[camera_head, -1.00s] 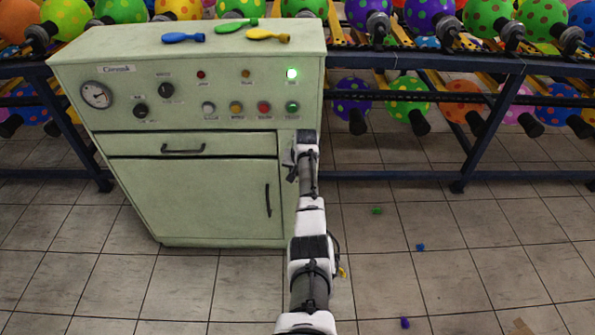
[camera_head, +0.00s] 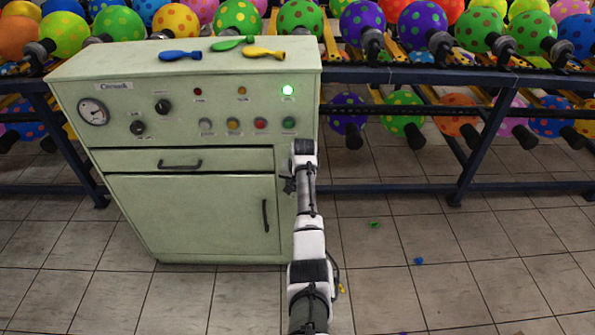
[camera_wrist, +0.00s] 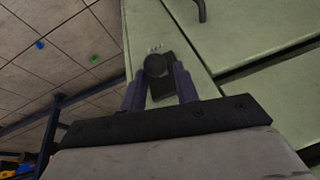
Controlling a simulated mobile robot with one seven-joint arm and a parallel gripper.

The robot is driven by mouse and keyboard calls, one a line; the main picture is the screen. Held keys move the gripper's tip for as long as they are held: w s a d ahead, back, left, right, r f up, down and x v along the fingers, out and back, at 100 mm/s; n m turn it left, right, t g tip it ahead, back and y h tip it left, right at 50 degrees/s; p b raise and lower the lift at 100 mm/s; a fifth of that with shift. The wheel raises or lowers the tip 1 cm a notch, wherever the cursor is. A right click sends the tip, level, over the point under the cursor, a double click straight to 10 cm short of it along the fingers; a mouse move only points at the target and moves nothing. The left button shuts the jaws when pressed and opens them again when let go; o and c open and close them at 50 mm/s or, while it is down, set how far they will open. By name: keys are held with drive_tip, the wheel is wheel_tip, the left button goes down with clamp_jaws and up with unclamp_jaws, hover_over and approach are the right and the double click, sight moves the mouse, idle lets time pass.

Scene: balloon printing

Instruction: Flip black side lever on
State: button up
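The black side lever (camera_wrist: 156,66) has a round knob on a dark plate, mounted on a narrow pale green panel strip under a small label in the wrist view. My gripper (camera_wrist: 158,82) is open, with one finger on each side of the lever and visible gaps beside the knob. Contact cannot be told. In the head view my gripper (camera_head: 290,186) is at the right front edge of the green cabinet (camera_head: 195,215); the lever is not clearly visible there.
Deflated balloons (camera_head: 232,43) lie on top. Blue racks (camera_head: 455,180) with round balloons stand behind and to the right. Tiled floor (camera_head: 470,250) on the right is mostly clear, with small scraps.

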drive_tip(key=v, duration=1)
drive_tip(key=shift+b, duration=0.45)
drive_tip(key=shift+r, duration=0.15)
